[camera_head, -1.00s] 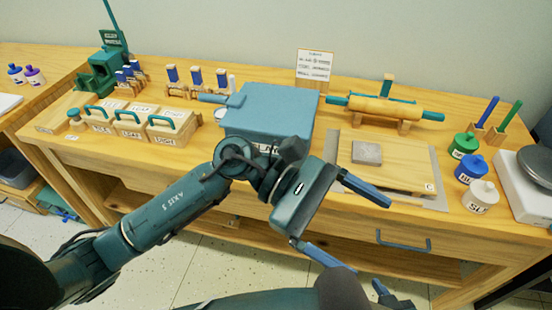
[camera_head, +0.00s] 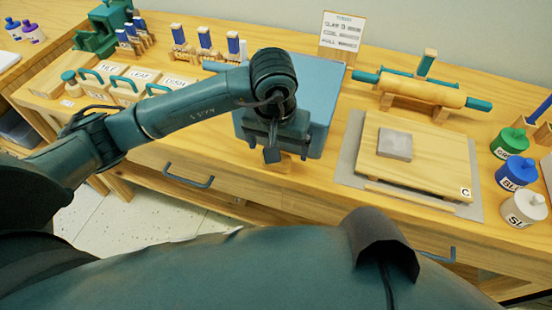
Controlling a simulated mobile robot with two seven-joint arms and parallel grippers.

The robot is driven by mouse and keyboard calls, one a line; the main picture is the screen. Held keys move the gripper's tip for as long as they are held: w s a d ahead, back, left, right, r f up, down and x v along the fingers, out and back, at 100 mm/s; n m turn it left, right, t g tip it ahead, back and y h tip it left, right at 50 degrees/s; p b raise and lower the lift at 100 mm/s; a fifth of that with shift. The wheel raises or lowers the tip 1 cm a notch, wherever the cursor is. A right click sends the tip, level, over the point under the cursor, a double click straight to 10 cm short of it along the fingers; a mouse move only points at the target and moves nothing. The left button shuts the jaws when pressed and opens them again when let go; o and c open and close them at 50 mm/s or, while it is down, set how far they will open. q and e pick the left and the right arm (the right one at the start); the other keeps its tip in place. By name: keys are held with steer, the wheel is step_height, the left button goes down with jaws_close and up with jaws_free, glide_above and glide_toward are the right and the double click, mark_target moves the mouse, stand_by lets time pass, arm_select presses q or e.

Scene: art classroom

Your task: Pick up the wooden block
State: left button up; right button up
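My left gripper (camera_head: 272,154) points down at the front of the blue-grey box (camera_head: 335,85). One dark finger shows, nearly edge-on, so its opening cannot be judged. A small light wooden piece (camera_head: 284,164) shows just below and beside that finger. The gripper and wrist hide part of it, and I cannot tell whether they touch. My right gripper is not in view.
A wooden board (camera_head: 440,165) marked C carries a grey slab (camera_head: 395,144) on the right. A rolling pin (camera_head: 420,88) lies behind it. Lidded pots (camera_head: 510,142) stand at the right. Handled wooden boxes (camera_head: 125,88) and blue-topped stamps (camera_head: 204,40) stand left.

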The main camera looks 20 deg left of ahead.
arm_select(q)
steer(key=f, duration=0.3)
steer(key=w+f, duration=0.1)
steer(key=f, duration=0.1)
steer(key=shift+a+f+p, duration=0.3)
steer(key=shift+a+p, duration=0.05)
steer(key=shift+a, duration=0.05)
steer(key=c, duration=1.1)
